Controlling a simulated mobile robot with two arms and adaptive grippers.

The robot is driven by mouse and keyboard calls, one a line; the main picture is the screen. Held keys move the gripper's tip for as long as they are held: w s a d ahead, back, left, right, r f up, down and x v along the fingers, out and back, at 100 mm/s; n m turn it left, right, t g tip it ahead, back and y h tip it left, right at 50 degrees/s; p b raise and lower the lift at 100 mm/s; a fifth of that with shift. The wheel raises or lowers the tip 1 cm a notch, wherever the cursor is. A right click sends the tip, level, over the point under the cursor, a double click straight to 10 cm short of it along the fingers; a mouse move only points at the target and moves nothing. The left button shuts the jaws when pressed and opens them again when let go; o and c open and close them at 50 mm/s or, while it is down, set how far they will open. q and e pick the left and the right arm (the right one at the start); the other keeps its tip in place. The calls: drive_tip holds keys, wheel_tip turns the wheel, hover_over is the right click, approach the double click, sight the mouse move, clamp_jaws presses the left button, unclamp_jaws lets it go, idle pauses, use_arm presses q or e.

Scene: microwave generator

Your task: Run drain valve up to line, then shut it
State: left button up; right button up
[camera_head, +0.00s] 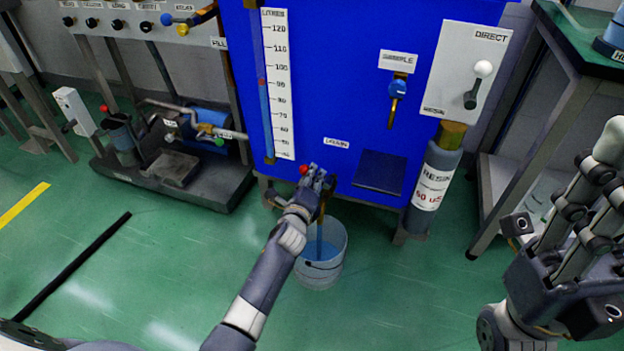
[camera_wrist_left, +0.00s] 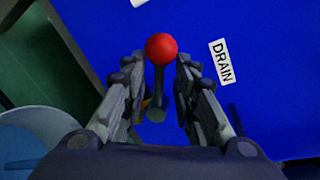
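The drain valve's red-knobbed lever (camera_wrist_left: 161,48) stands between the fingers of my left gripper (camera_wrist_left: 158,88) in the left wrist view, with gaps visible on both sides. The red knob (camera_head: 304,169) also shows in the head view beside my left gripper (camera_head: 318,180), whose hand hides most of the valve. A white bucket (camera_head: 320,277) stands on the floor below, with blue liquid inside and a narrow vertical stream or pipe above it. A dark curved line crosses the bucket; I cannot tell whether it is a mark or handle. My right gripper (camera_head: 572,215) is open and empty, far right.
The blue tank (camera_head: 340,75) carries a litre scale (camera_head: 279,85) with a sight tube. A sample tap (camera_head: 397,90), a resin cylinder (camera_head: 434,180) and a dark shelf (camera_head: 380,174) are to the right. A pump skid (camera_head: 175,180) stands left.

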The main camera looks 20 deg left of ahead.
idle(0.3)
use_arm(q)
drive_tip(key=s+r, duration=0.2)
drive_tip(key=s, duration=0.9)
drive_tip(key=shift+s+d, duration=0.35)
drive_tip(key=shift+s, duration=0.05)
